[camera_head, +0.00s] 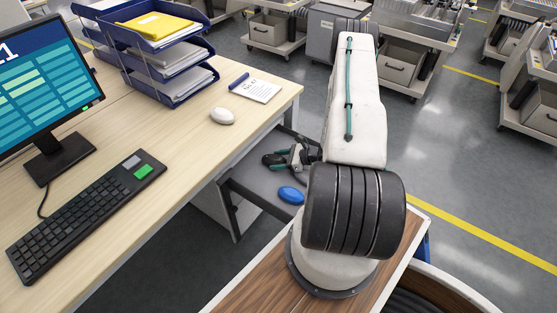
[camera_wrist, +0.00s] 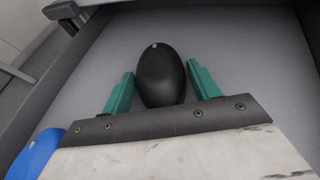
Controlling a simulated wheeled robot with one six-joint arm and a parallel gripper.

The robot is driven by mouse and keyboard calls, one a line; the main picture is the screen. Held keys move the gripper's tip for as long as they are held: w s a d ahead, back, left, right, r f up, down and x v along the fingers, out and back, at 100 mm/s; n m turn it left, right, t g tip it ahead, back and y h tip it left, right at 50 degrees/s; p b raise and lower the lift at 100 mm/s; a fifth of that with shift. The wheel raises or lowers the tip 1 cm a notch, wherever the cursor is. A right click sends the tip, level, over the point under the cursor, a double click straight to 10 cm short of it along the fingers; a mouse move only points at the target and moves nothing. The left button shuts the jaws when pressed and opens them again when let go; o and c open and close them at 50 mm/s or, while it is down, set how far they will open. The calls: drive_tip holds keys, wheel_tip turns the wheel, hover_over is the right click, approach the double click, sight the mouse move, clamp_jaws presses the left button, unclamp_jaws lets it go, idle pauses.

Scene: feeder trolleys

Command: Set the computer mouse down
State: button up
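A dark, smooth, oval computer mouse (camera_wrist: 162,78) sits between the two green fingertips of my gripper (camera_wrist: 161,82) in the wrist view. The fingertips close on its sides, and its near end reaches to the dark gripper body. In the head view my gripper (camera_head: 289,158) is over the open grey drawer (camera_head: 255,178) beneath the desk's right end, and the dark mouse is hard to make out there. The grey drawer floor (camera_wrist: 238,50) lies beyond the mouse in the wrist view. I cannot tell whether the mouse touches it.
A blue mouse-shaped object (camera_head: 291,195) lies in the drawer; it also shows in the wrist view (camera_wrist: 36,155). A white mouse (camera_head: 222,116), a notepad (camera_head: 256,90), paper trays (camera_head: 150,50), a keyboard (camera_head: 85,215) and a monitor (camera_head: 40,75) are on the desk.

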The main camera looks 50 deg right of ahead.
drive_tip(key=shift+o, duration=0.8)
drive_tip(key=shift+r, duration=0.1)
